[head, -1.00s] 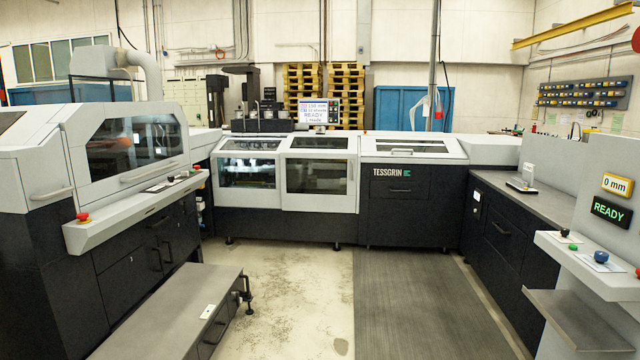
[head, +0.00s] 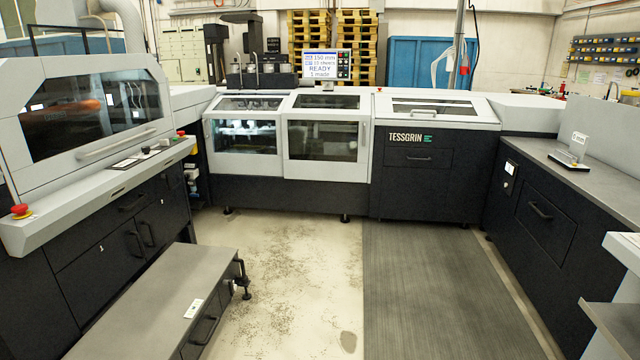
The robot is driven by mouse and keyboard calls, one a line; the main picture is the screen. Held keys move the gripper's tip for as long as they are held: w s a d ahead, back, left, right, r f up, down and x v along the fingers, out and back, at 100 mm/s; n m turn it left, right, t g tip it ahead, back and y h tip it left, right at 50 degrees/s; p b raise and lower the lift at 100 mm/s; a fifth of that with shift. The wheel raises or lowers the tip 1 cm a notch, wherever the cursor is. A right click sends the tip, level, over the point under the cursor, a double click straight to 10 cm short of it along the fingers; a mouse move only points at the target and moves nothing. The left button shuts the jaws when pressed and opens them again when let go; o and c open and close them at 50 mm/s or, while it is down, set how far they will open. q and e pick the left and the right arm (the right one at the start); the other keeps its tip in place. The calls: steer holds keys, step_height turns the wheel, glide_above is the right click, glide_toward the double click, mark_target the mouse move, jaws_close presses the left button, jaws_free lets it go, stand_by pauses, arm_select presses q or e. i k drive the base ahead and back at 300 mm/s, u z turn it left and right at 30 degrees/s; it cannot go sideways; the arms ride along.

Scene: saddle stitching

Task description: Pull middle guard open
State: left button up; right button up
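The saddle stitching machine stands ahead across the back. Its middle section has two windowed white guards side by side, a left one (head: 243,138) and a right one (head: 323,141). Both look shut. A handle shows near the right edge of the right one; another shows at the left edge of the left one. To their right is a closed white cover (head: 432,110) with a handle, above a black front marked TESSGRIN. I cannot tell which of these is called the middle guard. Neither of my grippers is in view.
A windowed machine (head: 98,110) with red emergency stops stands at left, with a low grey-topped unit (head: 150,300) jutting into the floor. A grey counter (head: 560,165) runs along the right. The floor (head: 290,260) and dark mat (head: 430,280) ahead are clear.

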mark_target(325, 135)
steer(key=u, duration=0.1)
steer(key=i, duration=3.1)
steer(key=z, duration=0.7)
steer(key=i, duration=2.35)
steer(key=z, duration=0.65)
